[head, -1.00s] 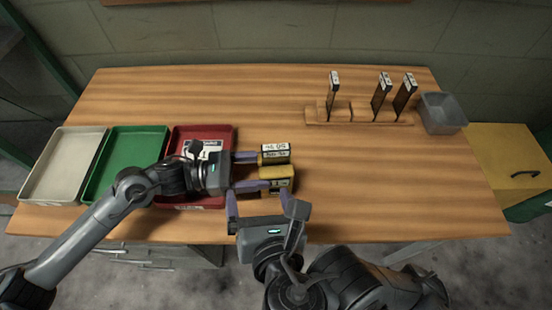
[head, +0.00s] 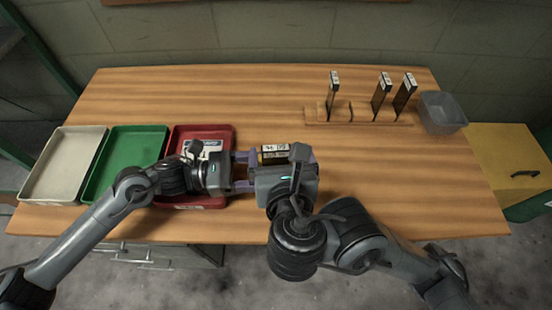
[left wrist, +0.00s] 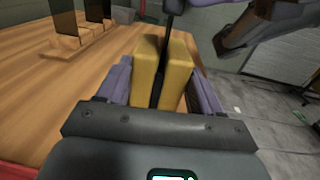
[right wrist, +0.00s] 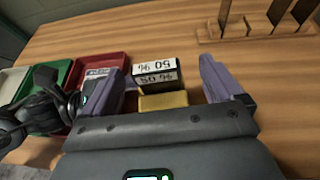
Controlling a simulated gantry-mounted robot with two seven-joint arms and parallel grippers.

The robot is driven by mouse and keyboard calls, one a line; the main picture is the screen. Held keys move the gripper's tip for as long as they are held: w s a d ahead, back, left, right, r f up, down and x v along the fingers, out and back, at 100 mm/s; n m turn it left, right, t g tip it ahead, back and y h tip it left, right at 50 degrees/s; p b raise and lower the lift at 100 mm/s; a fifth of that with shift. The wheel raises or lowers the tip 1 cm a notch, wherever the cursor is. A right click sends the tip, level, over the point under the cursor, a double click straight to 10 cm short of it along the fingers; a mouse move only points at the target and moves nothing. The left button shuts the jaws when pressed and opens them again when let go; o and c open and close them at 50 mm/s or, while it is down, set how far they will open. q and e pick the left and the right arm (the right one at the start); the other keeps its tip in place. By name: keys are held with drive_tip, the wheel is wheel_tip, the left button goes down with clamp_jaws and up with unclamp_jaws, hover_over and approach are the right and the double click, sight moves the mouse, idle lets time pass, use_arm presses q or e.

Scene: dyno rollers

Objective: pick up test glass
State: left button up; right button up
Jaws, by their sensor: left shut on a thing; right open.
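Three dark upright glass plates with pale labelled tops stand in a wooden rack (head: 350,117) at the back right: a left one (head: 333,93), a middle one (head: 381,94) and a right one (head: 404,95). The block's black end with white number labels shows in the right wrist view (right wrist: 157,72). My right gripper (right wrist: 163,75) is open, its fingers spread on either side of the block. In the head view it hides most of the block.
A white tray (head: 38,192), a green tray (head: 95,188) and a red tray (head: 222,136) line the table's left side. A grey bin (head: 443,113) stands right of the rack. The table's middle and right front are clear.

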sight(276, 148)
drive_tip(key=shift+a+x, duration=0.15)
drive_tip(key=shift+x, duration=1.1)
drive_tip(key=shift+a+x, duration=0.15)
drive_tip(key=shift+x, duration=1.1)
drive_tip(key=c, duration=1.1)
drive_tip(key=shift+s+r, duration=0.1)
drive_tip(key=shift+r, duration=0.1)
wheel_tip(276, 148, up, 18)
drive_tip(key=shift+f, duration=0.15)
use_arm(q)
drive_tip(key=o, duration=0.9)
drive_tip(key=shift+o, duration=0.2)
drive_tip(key=shift+a, duration=0.1)
